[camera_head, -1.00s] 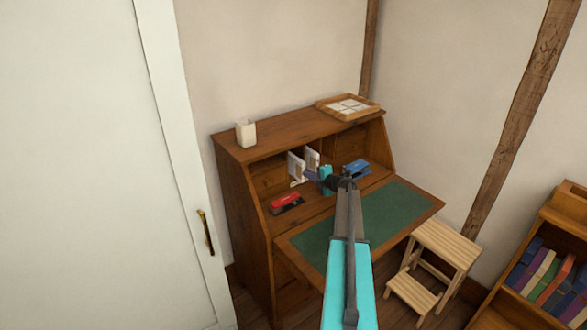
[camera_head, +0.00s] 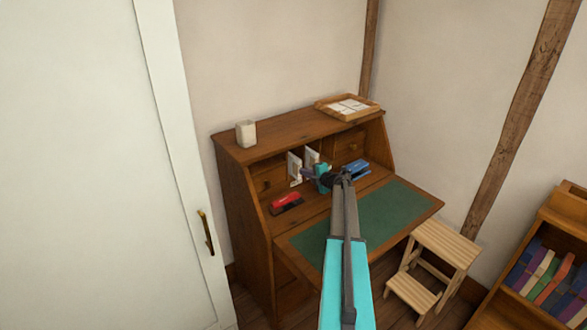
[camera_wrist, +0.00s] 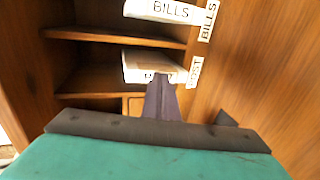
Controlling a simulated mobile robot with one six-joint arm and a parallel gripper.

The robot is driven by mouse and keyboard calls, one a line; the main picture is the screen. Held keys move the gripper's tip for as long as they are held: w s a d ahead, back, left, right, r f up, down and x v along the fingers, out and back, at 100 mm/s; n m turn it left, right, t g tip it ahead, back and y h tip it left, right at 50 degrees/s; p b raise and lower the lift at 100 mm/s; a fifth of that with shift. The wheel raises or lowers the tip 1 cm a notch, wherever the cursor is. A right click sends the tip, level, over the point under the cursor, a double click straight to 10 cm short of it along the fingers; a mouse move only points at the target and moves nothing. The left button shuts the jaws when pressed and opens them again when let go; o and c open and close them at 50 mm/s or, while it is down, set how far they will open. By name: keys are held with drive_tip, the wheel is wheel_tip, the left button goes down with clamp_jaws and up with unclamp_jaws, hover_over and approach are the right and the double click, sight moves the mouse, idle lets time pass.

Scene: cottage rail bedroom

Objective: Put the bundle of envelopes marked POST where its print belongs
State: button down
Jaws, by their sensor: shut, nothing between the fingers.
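A white bundle of envelopes (camera_wrist: 148,64) sits in a pigeonhole of the writing desk. Its print is mostly hidden by my gripper, but the tag (camera_wrist: 196,72) beside it appears to read POST. My gripper (camera_wrist: 165,84) is shut and empty, with its fingertips right at the front of this bundle; I cannot tell if they touch it. In the head view my gripper (camera_head: 309,172) is at the pigeonholes. Another white bundle (camera_wrist: 170,10) printed BILLS sits in the neighbouring slot, by a tag (camera_wrist: 208,20) reading BILLS.
On the desk (camera_head: 240,185) a red stapler-like object (camera_head: 286,203) lies left of my gripper and a blue one (camera_head: 356,168) right. A white cup (camera_head: 246,133) and wooden tray (camera_head: 330,106) stand on top. A step stool (camera_head: 445,242) stands at right.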

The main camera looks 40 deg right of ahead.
drive_tip(key=shift+s, duration=0.1)
drive_tip(key=s, duration=0.8)
drive_tip(key=shift+a, duration=0.3)
idle(0.6)
idle(0.5)
